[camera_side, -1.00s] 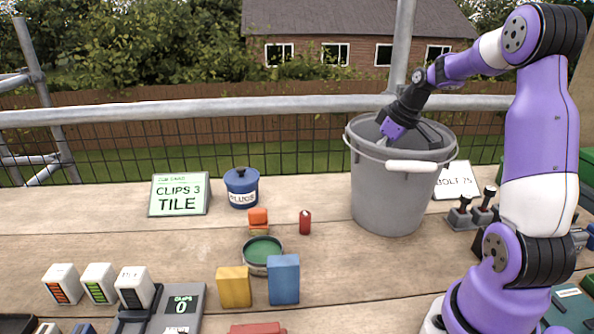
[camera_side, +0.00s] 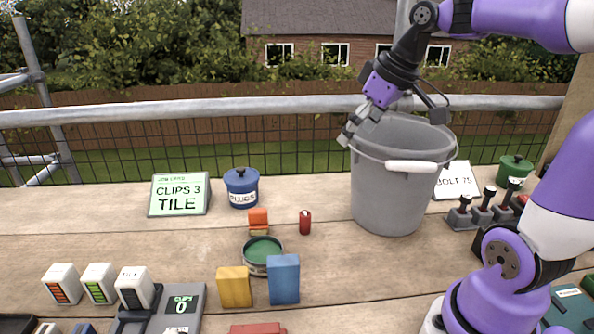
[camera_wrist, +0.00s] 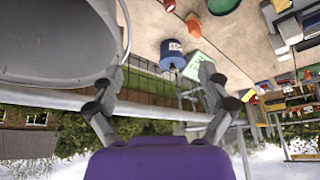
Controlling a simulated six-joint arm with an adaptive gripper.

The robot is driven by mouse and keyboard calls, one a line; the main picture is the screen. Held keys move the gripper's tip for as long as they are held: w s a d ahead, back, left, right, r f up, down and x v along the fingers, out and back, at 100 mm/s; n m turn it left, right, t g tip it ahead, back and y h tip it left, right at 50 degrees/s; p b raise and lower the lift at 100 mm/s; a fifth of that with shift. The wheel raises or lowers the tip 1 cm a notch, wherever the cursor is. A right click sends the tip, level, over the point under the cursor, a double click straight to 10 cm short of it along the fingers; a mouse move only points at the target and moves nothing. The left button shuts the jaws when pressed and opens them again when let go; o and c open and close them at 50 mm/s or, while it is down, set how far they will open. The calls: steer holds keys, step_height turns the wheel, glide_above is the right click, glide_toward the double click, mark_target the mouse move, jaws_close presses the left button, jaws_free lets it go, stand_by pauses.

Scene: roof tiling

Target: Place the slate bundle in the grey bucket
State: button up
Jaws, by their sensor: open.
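The grey bucket (camera_side: 388,195) stands upright at the back right of the planks, its wire handle with a white grip hanging across its front. My gripper (camera_side: 395,122) is above the bucket's rim, tilted, its fingers spread wide with nothing between them. In the wrist view the open fingers (camera_wrist: 158,75) frame the rail, and the bucket (camera_wrist: 55,45) fills the upper left. I see no slate bundle in either view; most of the bucket's inside is hidden in the side view.
A job card (camera_side: 180,194), a blue lidded pot (camera_side: 241,188) and a small red cylinder (camera_side: 305,222) stand left of the bucket. Blue (camera_side: 284,279) and yellow (camera_side: 234,287) blocks stand in front. Levers (camera_side: 485,208) are at right. A metal rail (camera_side: 250,107) runs behind.

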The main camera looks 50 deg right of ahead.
steer(key=s+a+f, duration=0.5)
steer(key=s+a, duration=0.1)
steer(key=a, duration=0.3)
steer(key=shift+s+f+t, duration=0.2)
steer(key=shift+s+t, duration=0.05)
steer(key=shift+t, duration=0.05)
